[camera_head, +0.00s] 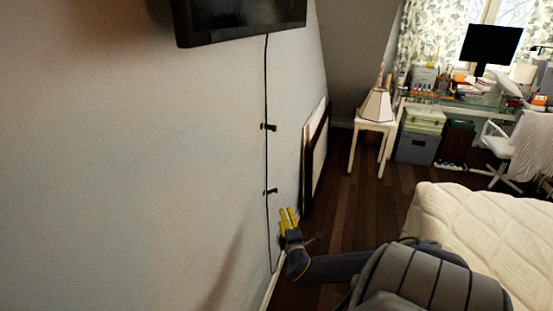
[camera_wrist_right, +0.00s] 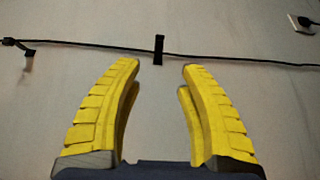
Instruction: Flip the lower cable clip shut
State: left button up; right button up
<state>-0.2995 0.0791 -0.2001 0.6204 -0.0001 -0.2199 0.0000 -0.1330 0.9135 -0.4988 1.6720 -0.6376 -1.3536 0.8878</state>
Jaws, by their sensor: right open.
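The lower cable clip (camera_head: 271,192) is a small black piece on the wall along a thin black cable (camera_head: 267,85). In the right wrist view the lower clip (camera_wrist_right: 158,50) is a dark upright strip crossing the cable, ahead of the gap between my fingertips. Its flap seems to stick out from the wall, but its hinge is too small to make out. My right gripper (camera_head: 288,216) has yellow fingers and is just below and right of this clip in the head view. In the wrist view the right gripper (camera_wrist_right: 160,66) is open and empty, apart from the clip. My left gripper is not in view.
The upper clip (camera_head: 269,127) sits higher on the cable, below a black wall screen (camera_head: 240,20). A framed panel (camera_head: 315,155) leans on the wall; the bed (camera_head: 480,225) is at right.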

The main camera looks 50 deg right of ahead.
aim_at(277, 192)
jog(key=x, duration=1.7)
jog(key=shift+w+d, duration=0.1)
jog(key=shift+w, duration=0.1)
jog(key=shift+o, duration=0.3)
grip_shut()
